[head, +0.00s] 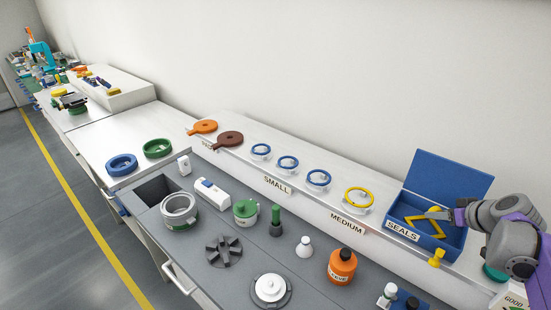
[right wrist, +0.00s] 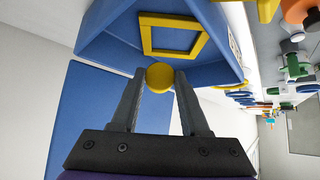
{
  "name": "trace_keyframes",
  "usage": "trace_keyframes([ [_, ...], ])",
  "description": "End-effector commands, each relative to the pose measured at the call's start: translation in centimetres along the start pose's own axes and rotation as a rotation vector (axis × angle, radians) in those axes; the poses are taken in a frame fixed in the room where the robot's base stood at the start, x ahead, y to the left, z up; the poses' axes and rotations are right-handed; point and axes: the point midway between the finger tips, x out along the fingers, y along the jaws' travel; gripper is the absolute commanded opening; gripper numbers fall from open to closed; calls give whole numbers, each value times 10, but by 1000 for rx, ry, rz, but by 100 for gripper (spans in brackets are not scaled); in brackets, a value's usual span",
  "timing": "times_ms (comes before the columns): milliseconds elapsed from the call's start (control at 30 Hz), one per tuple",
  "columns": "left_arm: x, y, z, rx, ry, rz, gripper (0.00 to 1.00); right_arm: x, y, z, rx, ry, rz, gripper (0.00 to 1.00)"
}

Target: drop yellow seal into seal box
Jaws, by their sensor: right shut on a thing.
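The blue seal box (head: 458,235), labelled SEALS, stands with its lid up at the right end of the white shelf; its blue wall (right wrist: 105,45) also fills the top of the right wrist view. My right gripper (head: 441,213) is over the box opening, reaching in from the right. It is shut on a small round yellow seal (right wrist: 160,75), seen between the fingertips in the wrist view. Behind the seal, a yellow square frame (right wrist: 150,50) lies in the box; it also shows in the head view (head: 437,234). My left gripper is not in view.
A yellow knob-like part (head: 436,259) stands in front of the box. A yellow ring (head: 359,198) and several blue rings sit along the shelf to the left. An orange bottle (head: 342,267) and other parts stand on the grey bench below.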

Motion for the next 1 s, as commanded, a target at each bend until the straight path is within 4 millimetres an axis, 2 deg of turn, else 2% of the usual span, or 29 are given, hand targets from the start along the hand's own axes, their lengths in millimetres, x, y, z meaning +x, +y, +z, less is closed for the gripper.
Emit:
trace_keyframes([
  [267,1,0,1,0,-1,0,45,0,1,2,0,1,1,0],
  [300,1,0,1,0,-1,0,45,0,1,2,0,1,1,49],
  [467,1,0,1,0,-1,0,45,0,1,2,0,1,0,77],
  [500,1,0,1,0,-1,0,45,0,1,2,0,1,0,80],
  [800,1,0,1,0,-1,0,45,-2,1,2,1,1,1,80],
  [867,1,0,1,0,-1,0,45,-6,1,2,2,1,2,80],
  [1000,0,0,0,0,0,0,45,-28,1,2,2,1,2,80],
])
